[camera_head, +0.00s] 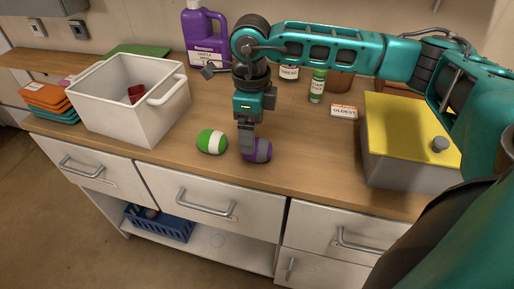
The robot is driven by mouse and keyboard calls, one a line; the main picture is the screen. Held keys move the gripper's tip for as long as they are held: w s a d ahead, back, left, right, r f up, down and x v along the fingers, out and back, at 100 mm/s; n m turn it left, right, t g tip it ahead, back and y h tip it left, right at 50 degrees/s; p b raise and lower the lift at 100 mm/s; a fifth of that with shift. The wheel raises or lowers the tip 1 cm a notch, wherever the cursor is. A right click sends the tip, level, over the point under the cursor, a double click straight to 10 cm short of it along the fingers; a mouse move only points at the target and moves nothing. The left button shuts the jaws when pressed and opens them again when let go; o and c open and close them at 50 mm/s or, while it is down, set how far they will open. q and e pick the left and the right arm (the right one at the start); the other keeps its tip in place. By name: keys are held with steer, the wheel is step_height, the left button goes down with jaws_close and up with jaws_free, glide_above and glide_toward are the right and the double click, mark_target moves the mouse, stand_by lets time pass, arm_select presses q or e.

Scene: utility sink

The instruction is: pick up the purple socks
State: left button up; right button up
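The purple socks (263,150), a rolled ball with a grey-white band, lie on the wooden counter near its front edge. My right gripper (248,153) comes down over them from above, on an arm entering from the right. Its fingers point down and cover the left part of the socks. I see the fingers nearly edge-on, so I cannot tell whether they grip the socks or stand open around them. The socks appear to rest on the counter. My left gripper is not in view.
A green and white sock ball (212,141) lies close to the left. A white bin (131,99) stands farther left, with a red item inside. A grey box with a yellow lid (410,130) stands right. A purple jug (205,38) and small bottles stand behind.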

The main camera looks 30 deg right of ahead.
mark_target(257, 149)
step_height(257, 149, down, 5)
steer(key=shift+f, duration=0.1)
stand_by(0.3)
steer(key=c, duration=1.1)
